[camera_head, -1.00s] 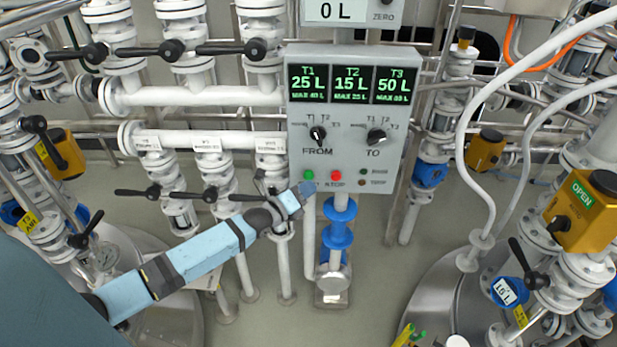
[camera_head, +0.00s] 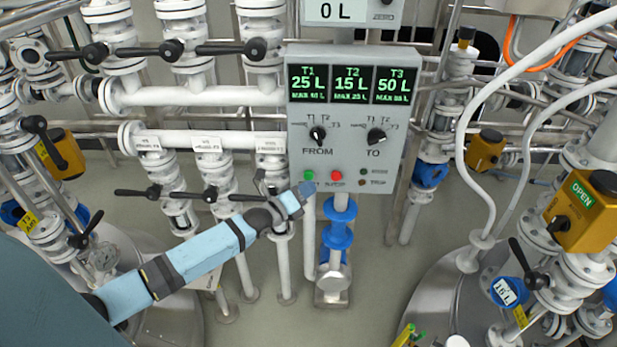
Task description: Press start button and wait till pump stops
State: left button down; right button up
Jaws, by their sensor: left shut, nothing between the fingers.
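The grey control box (camera_head: 345,158) stands in the middle of the head view. Its screens read T1 25 L, T2 15 L and T3 50 L. Below the FROM knob (camera_head: 317,134) and the TO knob (camera_head: 376,136) are the green start button (camera_head: 309,174) and the red stop button (camera_head: 337,174). Two small lamps (camera_head: 363,177) at its lower right look dark. My left gripper (camera_head: 304,188) is shut and empty, its tip just below the green button. I cannot tell whether it touches the box. My right gripper is out of view.
A display (camera_head: 338,11) above the box reads 0 L. White pipes with black-handled valves (camera_head: 172,49) fill the left. A yellow actuator marked OPEN (camera_head: 581,214) and white hoses (camera_head: 468,150) are on the right. A blue-flanged pipe (camera_head: 337,236) stands below the box.

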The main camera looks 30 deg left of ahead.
pick_arm(q)
jog(key=shift+w, duration=0.1)
dwell(0.3)
jog(key=shift+w+a, duration=0.2)
jog(key=shift+w, duration=0.05)
jog(key=shift+w+a+b, duration=0.3)
jog(key=shift+w+b, duration=0.05)
jog(key=shift+w, duration=0.1)
dwell(0.7)
jog(key=shift+s+d+r, duration=0.1)
jog(key=shift+s, duration=0.05)
jog(key=shift+s+d+p, duration=0.4)
jog(key=shift+s+p, duration=0.25)
jog(key=shift+s, duration=0.1)
